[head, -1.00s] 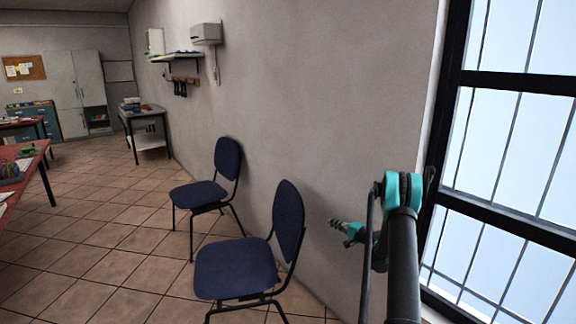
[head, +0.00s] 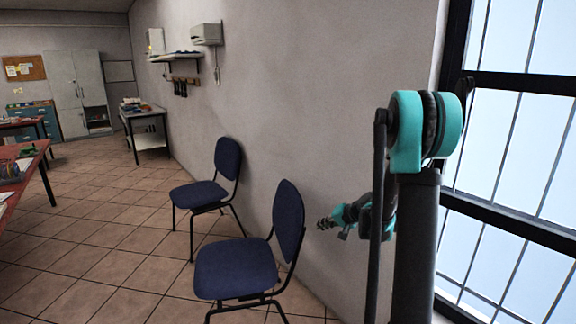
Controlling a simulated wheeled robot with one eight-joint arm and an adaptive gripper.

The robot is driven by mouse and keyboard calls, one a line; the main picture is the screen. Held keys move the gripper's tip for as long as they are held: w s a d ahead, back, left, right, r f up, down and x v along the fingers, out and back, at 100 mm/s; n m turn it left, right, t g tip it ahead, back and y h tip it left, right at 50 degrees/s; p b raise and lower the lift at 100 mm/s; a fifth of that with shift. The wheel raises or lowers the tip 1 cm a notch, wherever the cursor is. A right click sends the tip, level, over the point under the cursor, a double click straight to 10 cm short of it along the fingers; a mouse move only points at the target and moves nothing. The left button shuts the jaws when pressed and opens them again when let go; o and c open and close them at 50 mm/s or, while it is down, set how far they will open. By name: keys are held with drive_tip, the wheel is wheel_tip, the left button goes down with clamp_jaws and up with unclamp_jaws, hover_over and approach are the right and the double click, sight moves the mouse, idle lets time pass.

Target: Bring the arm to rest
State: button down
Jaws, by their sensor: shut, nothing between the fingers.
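My arm stands at the right of the head view, in front of the wall and the barred window. Its dark link rises to a teal joint at the top. My gripper (head: 324,224) is small and dark in the picture, left of the arm, and points left toward the back of the nearer blue chair. It is shut with nothing in it. Part of the forearm is hidden behind the upright link.
Two blue chairs, a nearer one (head: 237,268) and a farther one (head: 199,194), stand along the wall (head: 330,90). A barred window (head: 510,150) is at the right. A red-topped table (head: 22,178) is at the left edge. The tiled floor (head: 110,235) between is clear.

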drive_tip(key=s+d+f+n+g+h, duration=0.1)
drive_tip(key=s+d+h, duration=0.1)
drive_tip(key=s, duration=0.9)
drive_tip(key=s+d+f+n+g+h, duration=0.1)
drive_tip(key=s+d+h, duration=0.1)
drive_tip(key=s, duration=1)
drive_tip(key=s+d+f+n+h, duration=0.1)
drive_tip(key=s+d+n+h, duration=0.1)
drive_tip(key=s, duration=0.9)
drive_tip(key=shift+s+d+g+h, duration=0.15)
drive_tip(key=shift+s+g+h, duration=0.25)
drive_tip(key=shift+h, duration=0.3)
